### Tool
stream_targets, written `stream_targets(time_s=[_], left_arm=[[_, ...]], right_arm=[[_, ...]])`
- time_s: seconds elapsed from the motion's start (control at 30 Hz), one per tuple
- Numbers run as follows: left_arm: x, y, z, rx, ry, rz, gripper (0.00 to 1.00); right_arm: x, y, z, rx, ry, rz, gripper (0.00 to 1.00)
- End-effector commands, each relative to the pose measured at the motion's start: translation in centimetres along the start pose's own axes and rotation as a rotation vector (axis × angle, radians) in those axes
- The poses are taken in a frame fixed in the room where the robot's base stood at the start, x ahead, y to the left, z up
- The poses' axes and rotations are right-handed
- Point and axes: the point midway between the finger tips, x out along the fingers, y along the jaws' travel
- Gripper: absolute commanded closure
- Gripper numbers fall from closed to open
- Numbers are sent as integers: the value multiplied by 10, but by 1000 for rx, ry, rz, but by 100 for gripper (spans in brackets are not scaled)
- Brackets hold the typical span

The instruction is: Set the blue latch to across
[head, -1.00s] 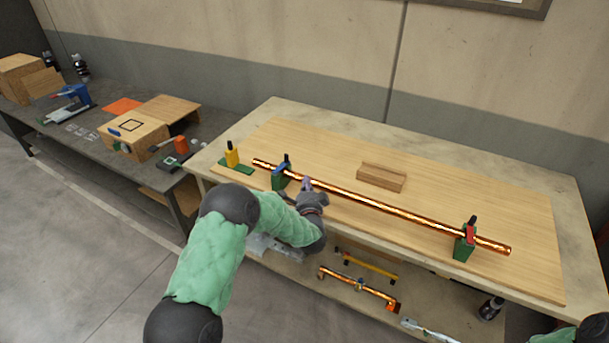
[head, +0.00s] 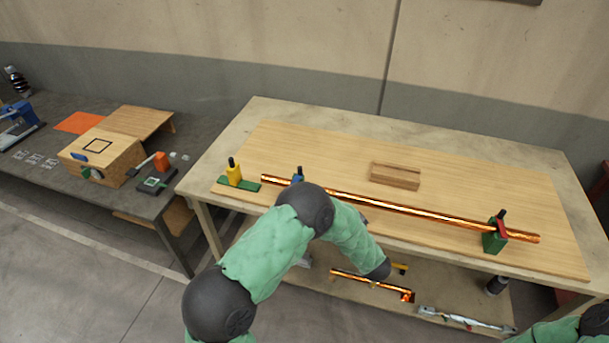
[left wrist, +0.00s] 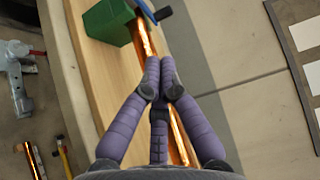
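The blue latch (head: 297,175) shows in the head view just above my left arm, at the left part of the copper pipe (head: 420,212); the arm hides its lower part and stand. In the left wrist view the blue latch (left wrist: 148,11) with its black knob sits beside the green stand (left wrist: 108,22), at the top edge and partly cut off, so I cannot tell its setting. My left gripper (left wrist: 160,68) has its purple fingertips together over the pipe, apart from the latch, with nothing visible between them. My right gripper is not in view.
A green stand with a red latch (head: 502,227) holds the pipe's right end. A yellow block on a green base (head: 234,175) stands left of the pipe. A wooden block (head: 395,176) lies behind it. Several items lie on the lower shelf.

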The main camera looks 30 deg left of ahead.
Motion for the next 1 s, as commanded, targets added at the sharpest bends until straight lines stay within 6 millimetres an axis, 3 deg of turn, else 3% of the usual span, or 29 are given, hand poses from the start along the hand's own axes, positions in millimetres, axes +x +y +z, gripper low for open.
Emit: stream_targets(time_s=[0.17, 0.7, 1.0], left_arm=[[14, 1, 2, 1, -8, -1, 100], [110, 2, 2, -1, -6, -2, 100], [137, 1, 1, 0, -4, -1, 100]], right_arm=[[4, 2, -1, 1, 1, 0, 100], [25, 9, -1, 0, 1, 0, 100], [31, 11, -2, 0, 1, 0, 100]])
